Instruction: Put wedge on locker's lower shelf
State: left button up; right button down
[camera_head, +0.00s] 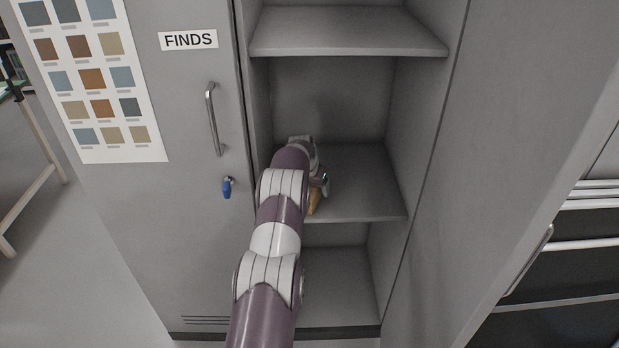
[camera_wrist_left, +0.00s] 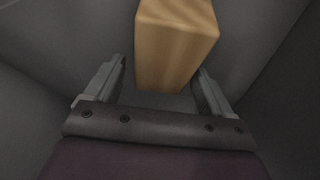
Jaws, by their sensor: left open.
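The wedge is a tan, wood-like block (camera_wrist_left: 176,45) in the left wrist view. A small part of the wedge (camera_head: 314,201) shows in the head view beside my arm, at the locker's lower shelf (camera_head: 365,190). My left gripper (camera_wrist_left: 160,72) is open, with one finger on each side of the wedge's near end and visible gaps. In the head view my left gripper (camera_head: 319,180) is inside the locker, partly hidden by its own wrist. The wedge's contact with the shelf is hidden. My right gripper is not in view.
An upper shelf (camera_head: 348,36) spans the locker above my arm. The locker floor (camera_head: 340,290) is bare. A closed door (camera_head: 190,110) labelled FINDS, with handle and blue key tag (camera_head: 227,188), stands left. A grey panel (camera_head: 490,150) flanks the right.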

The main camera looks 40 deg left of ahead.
pick_arm(q)
jog(key=v, duration=1)
jog(key=shift+s+d+r, duration=0.1)
jog(key=shift+s+r, duration=0.05)
jog(key=shift+r, duration=0.1)
jog(key=s+d+r+m+g, duration=0.1)
jog(key=s+d, duration=0.2)
jog(key=d, duration=0.5)
jog(key=s+d+r+h, duration=0.1)
jog(key=s+d, duration=0.2)
jog(key=d, duration=0.4)
jog(key=s+d+r+m+g, duration=0.1)
jog(key=s+d, duration=0.3)
jog(key=d, duration=0.4)
jog(key=s+d+m, duration=0.1)
jog(key=s+d, duration=0.4)
jog(key=s, duration=0.4)
jog(key=s+d, duration=0.5)
jog(key=s, duration=0.4)
jog(key=shift+f+m+g, duration=0.4)
jog(key=shift+s+d, duration=0.15)
